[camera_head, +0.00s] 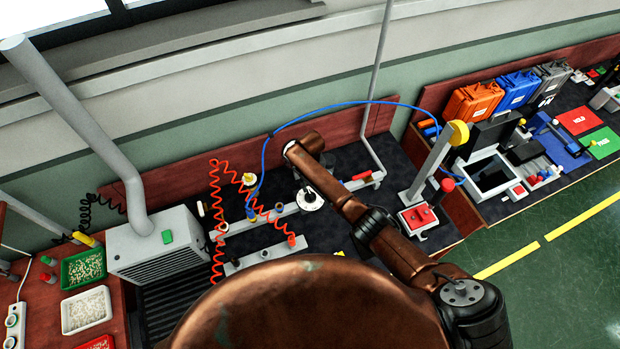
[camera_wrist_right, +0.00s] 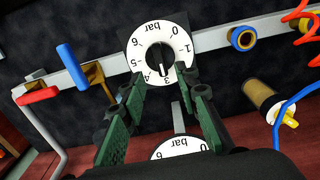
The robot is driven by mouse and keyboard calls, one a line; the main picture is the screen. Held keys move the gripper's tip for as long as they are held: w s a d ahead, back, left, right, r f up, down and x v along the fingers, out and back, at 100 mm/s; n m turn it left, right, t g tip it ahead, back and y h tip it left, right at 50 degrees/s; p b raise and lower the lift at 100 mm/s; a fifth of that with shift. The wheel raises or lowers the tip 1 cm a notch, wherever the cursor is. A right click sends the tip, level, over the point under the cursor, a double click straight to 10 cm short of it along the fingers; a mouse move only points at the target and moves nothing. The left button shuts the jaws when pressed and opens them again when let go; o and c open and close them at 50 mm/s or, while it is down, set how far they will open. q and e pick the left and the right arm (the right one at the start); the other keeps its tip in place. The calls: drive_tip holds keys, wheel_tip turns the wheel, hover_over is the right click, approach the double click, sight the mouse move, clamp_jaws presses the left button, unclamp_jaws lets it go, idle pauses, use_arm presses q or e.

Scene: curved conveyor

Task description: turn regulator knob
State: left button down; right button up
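In the right wrist view a round white dial (camera_wrist_right: 178,38), marked "bar" with numbers up to 6, sits on a dark square backing on the grey rail. Its black pointer is near the 3 and 4 marks. My right gripper (camera_wrist_right: 163,84) is open, its two green-lined fingers apart at the dial's lower edge. I see nothing held between them. I cannot tell whether they touch the dial. A second white "bar" dial (camera_wrist_right: 180,146) shows partly between the fingers, lower down. In the head view a white disc (camera_head: 312,204) lies by my right wrist. My left gripper is not in view.
Blue (camera_wrist_right: 72,66) and red (camera_wrist_right: 38,96) handles are left of the dial. A brass-and-blue fitting (camera_wrist_right: 243,38) and a brass cylinder (camera_wrist_right: 262,97) are to its right. Coiled red hoses (camera_head: 214,215) and a blue hose (camera_head: 265,152) cross the bench.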

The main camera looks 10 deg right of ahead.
wheel_tip(320, 180, up, 5)
drive_tip(key=shift+r, duration=0.15)
drive_tip(key=shift+a, duration=0.1)
idle(0.5)
